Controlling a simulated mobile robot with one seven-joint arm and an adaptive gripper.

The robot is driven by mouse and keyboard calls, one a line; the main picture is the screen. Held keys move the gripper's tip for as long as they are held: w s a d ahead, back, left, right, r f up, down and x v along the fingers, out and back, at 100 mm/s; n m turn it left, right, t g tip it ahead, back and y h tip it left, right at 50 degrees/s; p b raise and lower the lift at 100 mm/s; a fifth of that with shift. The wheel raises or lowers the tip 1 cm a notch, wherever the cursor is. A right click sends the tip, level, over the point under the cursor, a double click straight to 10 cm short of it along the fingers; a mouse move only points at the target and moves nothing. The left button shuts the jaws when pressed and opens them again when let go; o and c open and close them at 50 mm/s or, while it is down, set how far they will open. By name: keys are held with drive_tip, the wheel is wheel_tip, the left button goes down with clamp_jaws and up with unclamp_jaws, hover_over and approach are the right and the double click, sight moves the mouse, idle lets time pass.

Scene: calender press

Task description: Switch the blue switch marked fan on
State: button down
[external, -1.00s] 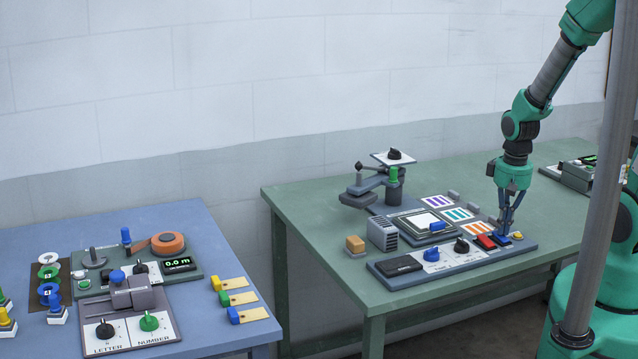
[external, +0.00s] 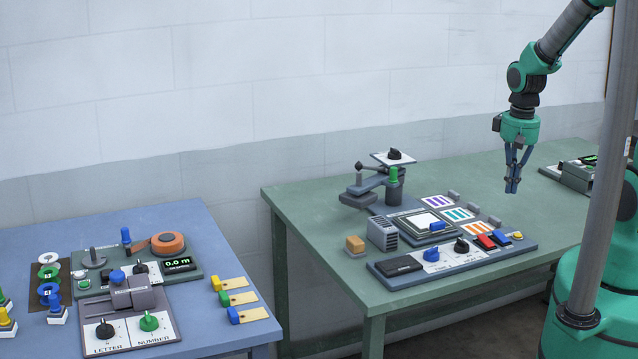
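A blue switch (external: 499,236) sits near the right end of the grey control panel (external: 462,260), beside a red switch (external: 485,242). The label on it is too small to read, and I cannot tell its on or off position for certain. My gripper (external: 513,188) hangs pointing down in the air above and slightly right of the blue switch, apart from it. Its fingers are close together with nothing visible between them.
The panel also has a blue knob (external: 431,254), a black knob (external: 461,245), a dark display (external: 399,266) and a yellow button (external: 517,236).

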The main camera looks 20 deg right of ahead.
sight(499, 231)
drive_tip(key=shift+r, duration=0.75)
drive_tip(key=shift+s+b, duration=0.15)
drive_tip(key=shift+b, duration=0.4)
drive_tip(key=shift+s+r+t+b, duration=0.2)
drive_tip(key=shift+s+t+b, duration=0.25)
drive_tip(key=shift+t+b, duration=0.65)
drive_tip(key=shift+f, duration=0.1)
drive_tip(key=b+x, duration=0.2)
drive_tip(key=x, duration=0.5)
drive_tip(key=b+x, duration=0.2)
drive_tip(key=x, duration=0.4)
drive_tip(key=shift+s+f, duration=0.1)
drive_tip(key=shift+f, duration=0.3)
